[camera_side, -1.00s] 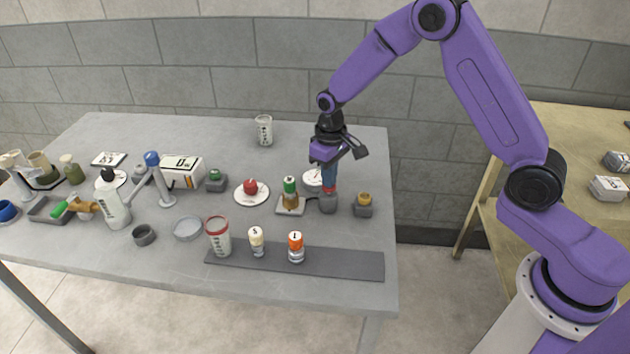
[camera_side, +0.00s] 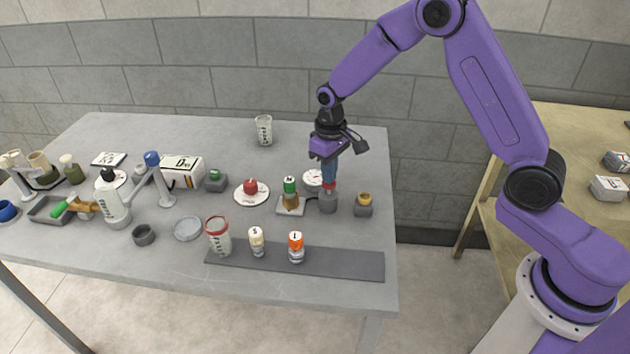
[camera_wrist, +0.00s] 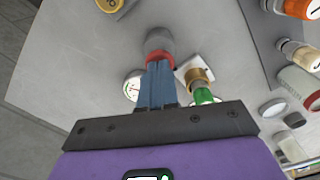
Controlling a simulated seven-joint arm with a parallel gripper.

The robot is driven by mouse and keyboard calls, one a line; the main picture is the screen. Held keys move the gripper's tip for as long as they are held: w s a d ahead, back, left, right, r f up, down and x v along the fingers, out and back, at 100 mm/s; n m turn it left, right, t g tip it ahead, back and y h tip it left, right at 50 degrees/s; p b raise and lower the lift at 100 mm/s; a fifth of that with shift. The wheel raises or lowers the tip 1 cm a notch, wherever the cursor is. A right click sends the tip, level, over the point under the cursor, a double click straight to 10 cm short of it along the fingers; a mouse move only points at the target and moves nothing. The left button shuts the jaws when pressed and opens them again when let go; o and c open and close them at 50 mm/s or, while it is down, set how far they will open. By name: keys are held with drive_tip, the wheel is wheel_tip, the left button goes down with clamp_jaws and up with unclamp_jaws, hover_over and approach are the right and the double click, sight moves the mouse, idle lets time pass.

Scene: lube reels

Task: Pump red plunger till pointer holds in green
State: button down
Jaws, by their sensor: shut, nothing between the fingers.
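The red plunger (camera_side: 329,187) sits on top of a grey cylindrical pump body (camera_side: 328,204) near the table's right side. My gripper (camera_side: 329,181) is shut and empty, pointing down with its blue fingers at the plunger's top. In the wrist view the fingertips (camera_wrist: 160,68) meet the red plunger (camera_wrist: 159,58), and I cannot tell whether they touch or stand just above it. A white round gauge (camera_side: 312,177) is just behind and left of the pump. In the wrist view the gauge (camera_wrist: 132,86) shows partly beside the fingers, with some green; its pointer is too small to read.
A brass piece with a green top (camera_side: 290,190) stands close left of the pump, and a grey block with a brass knob (camera_side: 363,204) close right. A red knob on a white disc (camera_side: 251,188) is farther left. A dark strip (camera_side: 345,262) with bottles lies in front.

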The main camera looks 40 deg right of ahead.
drive_tip(key=shift+r, duration=2.5)
drive_tip(key=shift+s+a+r, duration=0.15)
drive_tip(key=shift+s+r, duration=0.05)
drive_tip(key=s+a+r+n, duration=0.2)
drive_tip(key=s+r+n, duration=0.1)
drive_tip(key=s, duration=0.6)
drive_tip(key=s+a+r+n, duration=0.15)
drive_tip(key=s+r, duration=0.25)
drive_tip(key=s, duration=0.4)
drive_tip(key=s+d+n, duration=0.2)
drive_tip(key=s+d, duration=0.1)
drive_tip(key=s, duration=0.5)
drive_tip(key=s+d+n, duration=0.3)
drive_tip(key=s, duration=0.6)
drive_tip(key=shift+s+d+r, duration=0.3)
drive_tip(key=shift+d+r, duration=0.05)
